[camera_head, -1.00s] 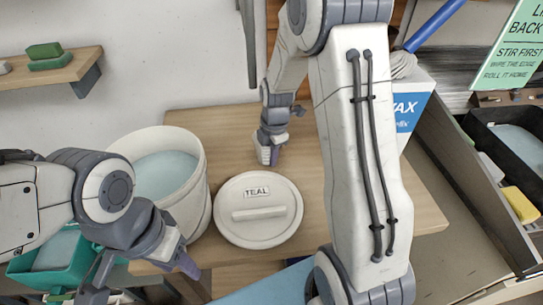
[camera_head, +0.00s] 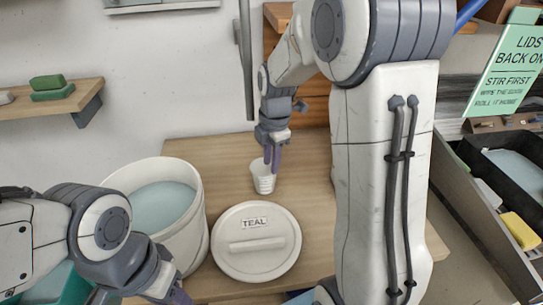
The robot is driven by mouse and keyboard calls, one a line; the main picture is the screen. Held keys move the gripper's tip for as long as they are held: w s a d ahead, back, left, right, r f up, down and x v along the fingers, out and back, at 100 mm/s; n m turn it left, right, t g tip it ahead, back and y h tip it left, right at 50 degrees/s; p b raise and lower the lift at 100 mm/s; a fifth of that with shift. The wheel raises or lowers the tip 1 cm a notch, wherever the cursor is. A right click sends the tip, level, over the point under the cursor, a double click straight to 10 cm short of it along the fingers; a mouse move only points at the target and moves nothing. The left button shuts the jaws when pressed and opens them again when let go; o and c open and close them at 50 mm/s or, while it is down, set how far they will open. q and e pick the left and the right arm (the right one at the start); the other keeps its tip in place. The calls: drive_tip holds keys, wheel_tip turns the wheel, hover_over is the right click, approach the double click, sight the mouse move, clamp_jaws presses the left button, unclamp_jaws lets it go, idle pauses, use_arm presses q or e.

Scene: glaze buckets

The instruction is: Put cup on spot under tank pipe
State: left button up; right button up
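A small white cup (camera_head: 263,183) is upright over the wooden table, behind the round lid. My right gripper (camera_head: 272,162) points down at the cup, with its purple fingers at the right side of the rim. The fingers overlap the rim in this view, and I cannot tell whether they grip it. A grey vertical pipe (camera_head: 245,60) hangs by the wall, up and left of the cup. No tank or marked spot shows clearly. My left gripper (camera_head: 172,292) is at the bottom edge beside the white bucket, partly cut off, its opening unclear.
A white bucket (camera_head: 203,235) of pale blue glaze stands left of the TEAL lid (camera_head: 257,258) on the wooden table (camera_head: 305,185). A shelf (camera_head: 60,101) with green blocks is on the left wall. My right arm covers the table's right part.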

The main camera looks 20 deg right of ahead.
drive_tip(key=s+a+r+m, duration=0.35)
drive_tip(key=s+a, duration=0.55)
drive_tip(key=a, duration=0.3)
drive_tip(key=s+a+f+m, duration=0.1)
drive_tip(key=s+a+m, duration=0.2)
drive_tip(key=s, duration=0.5)
drive_tip(key=s+a+f+m+g, duration=0.1)
drive_tip(key=s+a+m, duration=0.2)
drive_tip(key=s+m, duration=0.2)
drive_tip(key=s, duration=0.3)
drive_tip(key=shift+a+f+y, duration=0.15)
drive_tip(key=shift+a+y, duration=0.15)
drive_tip(key=shift+y, duration=0.1)
drive_tip(key=shift+w+m, duration=0.1)
drive_tip(key=shift+m, duration=0.15)
